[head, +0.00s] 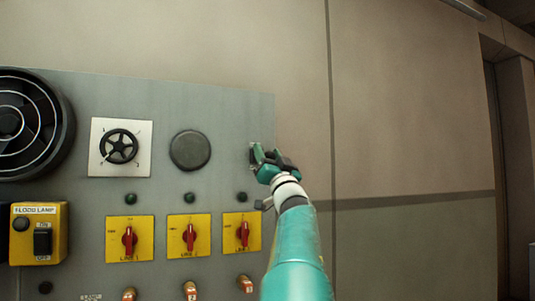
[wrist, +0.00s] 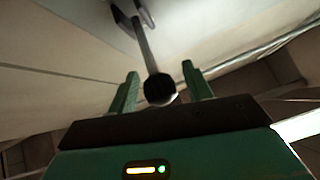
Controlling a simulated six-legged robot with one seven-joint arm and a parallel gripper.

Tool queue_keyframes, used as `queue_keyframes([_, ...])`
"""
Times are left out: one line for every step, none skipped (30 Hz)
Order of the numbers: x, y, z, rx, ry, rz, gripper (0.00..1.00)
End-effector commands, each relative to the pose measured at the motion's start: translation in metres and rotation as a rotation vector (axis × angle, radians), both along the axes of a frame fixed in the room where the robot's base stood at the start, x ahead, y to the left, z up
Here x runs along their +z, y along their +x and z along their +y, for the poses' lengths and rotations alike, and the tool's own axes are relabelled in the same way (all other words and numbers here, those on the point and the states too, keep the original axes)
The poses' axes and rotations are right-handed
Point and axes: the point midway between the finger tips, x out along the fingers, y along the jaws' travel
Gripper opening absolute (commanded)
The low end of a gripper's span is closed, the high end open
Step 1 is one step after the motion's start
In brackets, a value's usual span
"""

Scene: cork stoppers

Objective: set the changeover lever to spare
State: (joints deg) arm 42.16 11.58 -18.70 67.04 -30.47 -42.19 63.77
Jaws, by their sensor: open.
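The changeover lever shows in the wrist view as a thin grey shaft (wrist: 146,48) with a round black knob (wrist: 160,89) at its near end. The shaft runs up to a dark bracket on the pale panel. My gripper (wrist: 162,80) is open, with one green finger on each side of the knob. I cannot tell whether either finger touches it. In the head view my gripper (head: 268,157) is at the right edge of the grey panel (head: 230,105) and hides most of the lever. No spare marking is legible.
Left of my gripper the panel carries a round black cover (head: 190,150), a black handwheel (head: 119,146) and several red rotary switches on yellow plates, the closest being the right one (head: 242,234). A yellow flood lamp box (head: 39,234) is far left. The wall (head: 410,110) to the right is clear.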

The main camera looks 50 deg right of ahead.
Motion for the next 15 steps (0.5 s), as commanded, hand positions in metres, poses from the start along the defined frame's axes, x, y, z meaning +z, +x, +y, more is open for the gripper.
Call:
queue_keyframes([0.0022, 0.0026, -0.0013, 0.000, -0.001, 0.000, 0.50])
queue_keyframes([0.0030, 0.0037, -0.0019, 0.000, -0.001, 0.000, 0.50])
queue_keyframes([0.0042, 0.0047, -0.0023, 0.000, -0.001, 0.000, 0.50])
queue_keyframes([0.0050, 0.0051, -0.0025, -0.001, -0.001, 0.000, 0.50])
queue_keyframes([0.0054, 0.0055, -0.0027, 0.000, 0.000, 0.000, 0.50])
queue_keyframes([0.0058, 0.0057, -0.0029, 0.000, 0.000, 0.000, 0.50])
queue_keyframes([0.0059, 0.0058, -0.0030, 0.000, 0.000, 0.000, 0.50])
queue_keyframes([0.0059, 0.0058, -0.0030, -0.001, 0.001, 0.000, 0.50])
queue_keyframes([0.0059, 0.0058, -0.0030, -0.001, 0.001, 0.000, 0.50])
queue_keyframes([0.0059, 0.0057, -0.0030, -0.001, 0.001, 0.000, 0.50])
queue_keyframes([0.0059, 0.0057, -0.0030, -0.001, 0.001, 0.000, 0.50])
queue_keyframes([0.0059, 0.0056, -0.0028, 0.000, 0.000, 0.000, 0.50])
queue_keyframes([0.0059, 0.0056, -0.0028, 0.000, 0.000, 0.000, 0.46])
queue_keyframes([0.0059, 0.0056, -0.0028, 0.000, 0.000, 0.000, 0.40])
queue_keyframes([0.0059, 0.0056, -0.0028, 0.000, 0.000, 0.000, 0.32])
